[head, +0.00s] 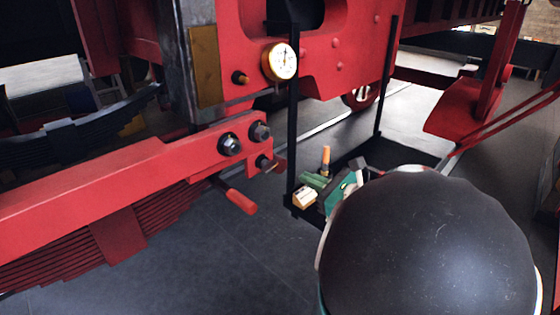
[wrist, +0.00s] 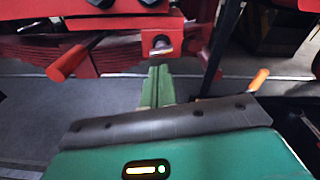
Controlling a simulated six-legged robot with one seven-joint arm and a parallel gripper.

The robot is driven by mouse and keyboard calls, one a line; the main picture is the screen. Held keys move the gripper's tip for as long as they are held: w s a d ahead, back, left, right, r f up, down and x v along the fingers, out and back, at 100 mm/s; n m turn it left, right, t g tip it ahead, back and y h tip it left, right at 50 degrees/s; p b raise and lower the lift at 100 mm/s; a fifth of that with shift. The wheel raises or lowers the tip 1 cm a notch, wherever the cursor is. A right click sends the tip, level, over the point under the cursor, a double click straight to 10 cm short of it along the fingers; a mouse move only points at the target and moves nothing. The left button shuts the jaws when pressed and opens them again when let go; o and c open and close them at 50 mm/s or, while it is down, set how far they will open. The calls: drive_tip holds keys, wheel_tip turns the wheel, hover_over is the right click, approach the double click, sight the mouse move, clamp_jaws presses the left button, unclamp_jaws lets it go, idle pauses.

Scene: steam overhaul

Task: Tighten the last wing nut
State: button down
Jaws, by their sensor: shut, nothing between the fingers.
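The red beam end (head: 215,150) carries three dark fasteners. Two nuts sit side by side on its face, the left nut (head: 229,144) and the right nut (head: 260,131). A third, lower fastener (head: 265,162) is below them; in the wrist view a stud end (wrist: 162,45) shows in a red bracket. Wing shapes cannot be made out on any of them. My gripper (head: 308,180) has green fingers, right of and below the lower fastener. In the wrist view my gripper (wrist: 159,72) is shut and empty, its tips just below the stud end; contact cannot be told.
A red-handled lever (head: 238,200) hangs below the beam end, left of my gripper. A black tray (head: 400,150) hangs on black posts (head: 293,110) close by, with an orange-handled tool (head: 326,158) near my fingers. A pressure gauge (head: 280,61) is above. Open floor (head: 200,260) lies below.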

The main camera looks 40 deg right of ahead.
drive_tip(key=r+n, duration=0.1)
drive_tip(key=n, duration=0.4)
wheel_tip(320, 180, up, 2)
drive_tip(key=n+g+h, duration=0.1)
drive_tip(key=n+g, duration=0.1)
drive_tip(key=n, duration=2.9)
hover_over(268, 166)
drive_tip(key=s, duration=0.3)
drive_tip(key=f, duration=0.1)
drive_tip(key=d+f, duration=0.1)
drive_tip(key=f, duration=0.1)
drive_tip(key=shift+d, duration=0.15)
